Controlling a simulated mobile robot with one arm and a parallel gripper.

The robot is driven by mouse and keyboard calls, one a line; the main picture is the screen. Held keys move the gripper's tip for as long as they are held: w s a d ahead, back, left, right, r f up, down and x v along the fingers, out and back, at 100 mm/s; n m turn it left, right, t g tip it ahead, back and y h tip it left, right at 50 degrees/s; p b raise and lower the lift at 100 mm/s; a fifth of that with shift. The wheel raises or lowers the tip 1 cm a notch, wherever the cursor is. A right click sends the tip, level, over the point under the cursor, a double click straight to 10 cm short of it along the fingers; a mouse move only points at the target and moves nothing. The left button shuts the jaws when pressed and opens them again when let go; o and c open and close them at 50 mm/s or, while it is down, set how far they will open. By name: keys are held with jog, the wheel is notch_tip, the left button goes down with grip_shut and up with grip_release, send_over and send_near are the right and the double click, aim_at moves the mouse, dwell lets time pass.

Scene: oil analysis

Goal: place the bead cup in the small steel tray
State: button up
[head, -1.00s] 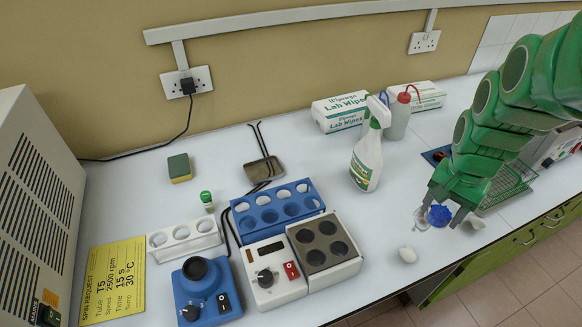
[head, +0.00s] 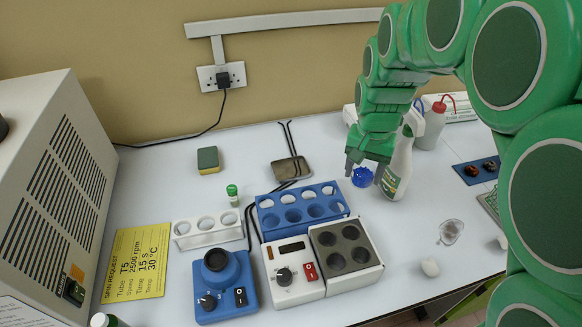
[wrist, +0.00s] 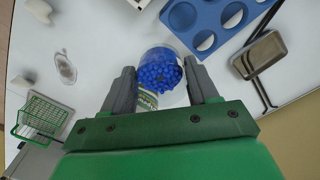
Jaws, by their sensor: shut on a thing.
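The bead cup (head: 362,178), a clear cup full of blue beads, is between the fingers of my gripper (head: 365,170). In the wrist view the bead cup (wrist: 158,68) sits between the two grey fingers of my gripper (wrist: 160,80), which is shut on it. It is held above the bench, in front of the spray bottle (head: 397,168). The small steel tray (head: 291,169) lies on the bench to the left of my gripper, behind the blue tube rack. It looks empty. The steel tray (wrist: 264,52) also shows at the right in the wrist view.
The blue rack (head: 300,208), the heater block (head: 345,245) and the white rack (head: 208,229) stand in front of the tray. Black cables (head: 287,135) run beside and behind it. A sponge (head: 208,160) lies left. A clear dish (head: 450,231) sits at right.

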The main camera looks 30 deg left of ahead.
jog(key=s+a+n, duration=0.1)
jog(key=s+a, duration=0.1)
jog(key=a, duration=0.5)
jog(key=s+a+n, duration=0.2)
jog(key=s+a, duration=0.1)
jog(key=a, duration=0.3)
send_over(291, 171)
jog(key=shift+s+f, duration=0.15)
jog(key=shift+f, duration=4.8)
jog(key=shift+a+f, duration=0.1)
jog(key=shift+f, duration=1.6)
jog(key=shift+f, duration=0.1)
jog(key=o, duration=0.9)
jog(key=shift+c, duration=0.2)
